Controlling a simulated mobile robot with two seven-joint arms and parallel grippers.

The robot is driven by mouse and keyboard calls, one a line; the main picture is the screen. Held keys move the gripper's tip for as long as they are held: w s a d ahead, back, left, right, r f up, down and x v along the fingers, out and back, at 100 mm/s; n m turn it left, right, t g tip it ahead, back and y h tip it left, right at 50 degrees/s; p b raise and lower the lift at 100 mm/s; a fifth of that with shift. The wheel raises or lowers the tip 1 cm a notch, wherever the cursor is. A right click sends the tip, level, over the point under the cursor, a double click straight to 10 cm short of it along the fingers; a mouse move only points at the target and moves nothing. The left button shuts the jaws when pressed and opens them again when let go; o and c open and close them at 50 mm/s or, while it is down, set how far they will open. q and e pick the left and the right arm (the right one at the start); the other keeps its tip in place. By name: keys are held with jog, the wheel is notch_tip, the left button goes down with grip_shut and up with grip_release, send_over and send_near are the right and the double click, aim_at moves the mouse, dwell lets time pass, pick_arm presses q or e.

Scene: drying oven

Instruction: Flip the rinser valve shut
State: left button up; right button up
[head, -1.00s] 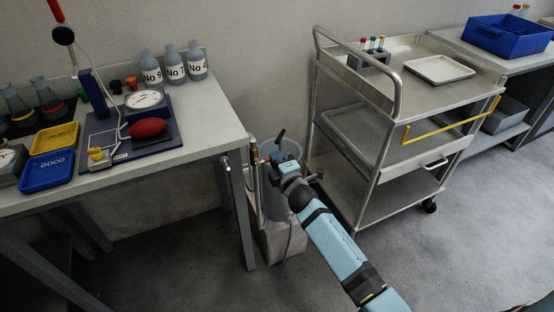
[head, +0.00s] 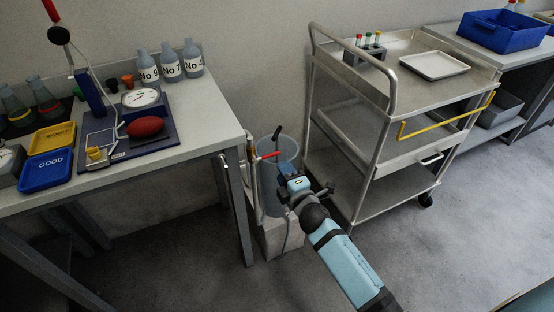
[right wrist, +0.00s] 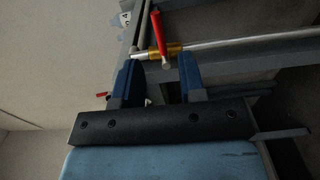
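The rinser valve has a red lever (head: 268,156), beside the bench's right end and in front of the bluish rinser tub (head: 288,148). In the right wrist view the red lever (right wrist: 160,35) stands across a brass valve body (right wrist: 172,50) on a metal pipe. My right gripper (head: 286,178) is just below and right of the lever in the head view. In the right wrist view its two blue fingers (right wrist: 160,78) are apart with nothing held between them, and the valve lies just beyond the tips. My left gripper is not in view.
The bench (head: 215,128) at left holds bottles, a scale and trays. A steel cart (head: 345,165) stands close on the right of the tub. A black handle (head: 278,132) rises above the tub. The floor in front is clear.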

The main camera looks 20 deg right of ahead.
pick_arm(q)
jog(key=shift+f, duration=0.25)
pick_arm(e)
jog(key=s, duration=0.6)
jog(key=shift+s, duration=0.2)
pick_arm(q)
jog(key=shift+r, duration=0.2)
pick_arm(e)
jog(key=shift+d, duration=0.15)
